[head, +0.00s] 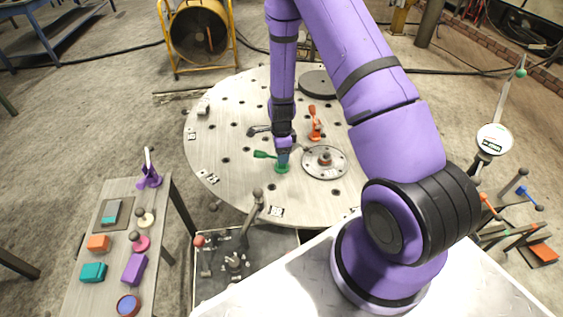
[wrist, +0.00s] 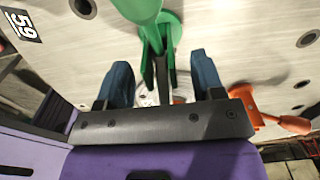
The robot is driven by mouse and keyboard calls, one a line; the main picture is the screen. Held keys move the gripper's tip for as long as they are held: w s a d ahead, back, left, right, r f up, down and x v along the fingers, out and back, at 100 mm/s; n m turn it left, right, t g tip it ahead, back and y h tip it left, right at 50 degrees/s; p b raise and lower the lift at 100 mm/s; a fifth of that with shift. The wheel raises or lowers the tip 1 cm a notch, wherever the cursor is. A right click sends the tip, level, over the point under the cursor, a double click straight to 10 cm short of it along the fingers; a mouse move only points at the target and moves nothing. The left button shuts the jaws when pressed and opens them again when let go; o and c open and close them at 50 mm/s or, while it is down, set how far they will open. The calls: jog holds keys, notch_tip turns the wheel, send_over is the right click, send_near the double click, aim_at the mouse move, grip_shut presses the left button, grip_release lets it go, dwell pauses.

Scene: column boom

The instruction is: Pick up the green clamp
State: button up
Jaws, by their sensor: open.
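The green clamp (head: 282,168) stands on the round perforated table, its handle pointing left. In the wrist view the green clamp (wrist: 158,48) runs down from the top edge into the gap between my fingers. My gripper (head: 283,152) is directly over the clamp in the head view and hides part of it. In the wrist view my gripper (wrist: 160,70) is open, with one blue finger on each side of the green part. I see space between the clamp and both fingers, and cannot tell whether either touches it.
An orange clamp (head: 316,126) stands close by on the round table (head: 225,110); it also shows right of my fingers in the wrist view (wrist: 262,112). A round metal flange (head: 338,168) lies right of the green clamp.

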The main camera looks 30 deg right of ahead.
jog(key=shift+f, duration=0.2)
jog(key=c, duration=1)
jog(key=shift+r, duration=0.55)
jog(key=r, duration=0.2)
jog(key=shift+s+r, duration=0.3)
jog(key=shift+r, duration=0.05)
jog(key=s, duration=0.5)
jog(key=s+a+r, duration=0.1)
jog(key=s, duration=0.4)
jog(key=s+a, duration=0.1)
jog(key=s, duration=0.4)
jog(key=shift+s+a+r, duration=0.1)
jog(key=shift+s+r, duration=0.05)
